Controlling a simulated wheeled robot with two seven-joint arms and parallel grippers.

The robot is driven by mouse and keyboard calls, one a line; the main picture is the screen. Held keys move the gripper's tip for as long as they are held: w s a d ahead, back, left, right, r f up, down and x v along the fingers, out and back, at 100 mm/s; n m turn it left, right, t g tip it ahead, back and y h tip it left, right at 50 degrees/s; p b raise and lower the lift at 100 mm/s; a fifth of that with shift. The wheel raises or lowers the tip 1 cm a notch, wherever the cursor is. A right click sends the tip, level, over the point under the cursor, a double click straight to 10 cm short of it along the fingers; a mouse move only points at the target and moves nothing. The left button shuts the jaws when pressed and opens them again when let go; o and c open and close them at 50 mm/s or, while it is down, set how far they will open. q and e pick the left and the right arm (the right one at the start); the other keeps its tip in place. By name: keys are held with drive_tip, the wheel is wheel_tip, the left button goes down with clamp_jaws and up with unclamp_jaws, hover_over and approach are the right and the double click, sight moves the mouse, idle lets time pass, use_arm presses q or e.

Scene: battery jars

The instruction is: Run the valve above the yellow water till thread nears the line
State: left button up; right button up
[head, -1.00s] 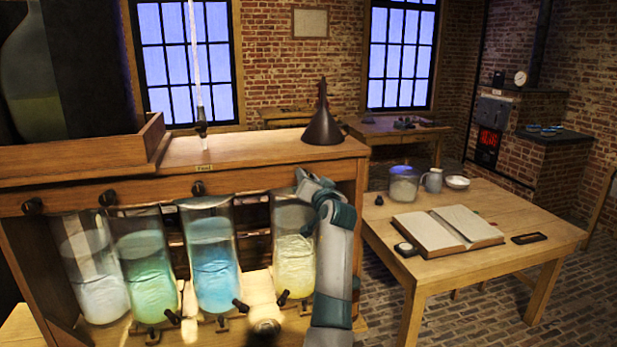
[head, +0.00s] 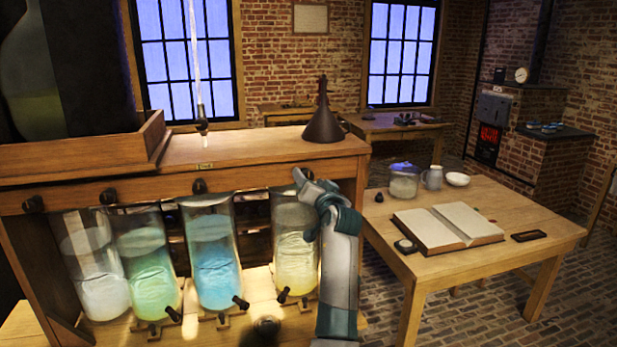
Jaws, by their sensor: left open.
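The jar of yellow water (head: 296,250) stands at the right end of a row of glass jars under the wooden shelf. A dark valve knob (head: 307,172) sits on the shelf front above it, partly hidden by my left gripper (head: 300,178). The gripper is open, with its fingers at the knob; I cannot tell whether they touch it. My left forearm covers part of the yellow jar's right side. A thin bright thread (head: 196,60) hangs above the shelf and ends in a small dark piece. I cannot make out the line. My right gripper is not in view.
Jars of blue (head: 215,260), green (head: 148,265) and pale (head: 95,275) water stand to the left, with taps at the front. A dark funnel (head: 323,125) stands on the shelf top. A table (head: 470,262) with an open book is at the right.

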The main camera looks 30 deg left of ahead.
use_arm(q)
drive_tip(key=shift+v, duration=1.1)
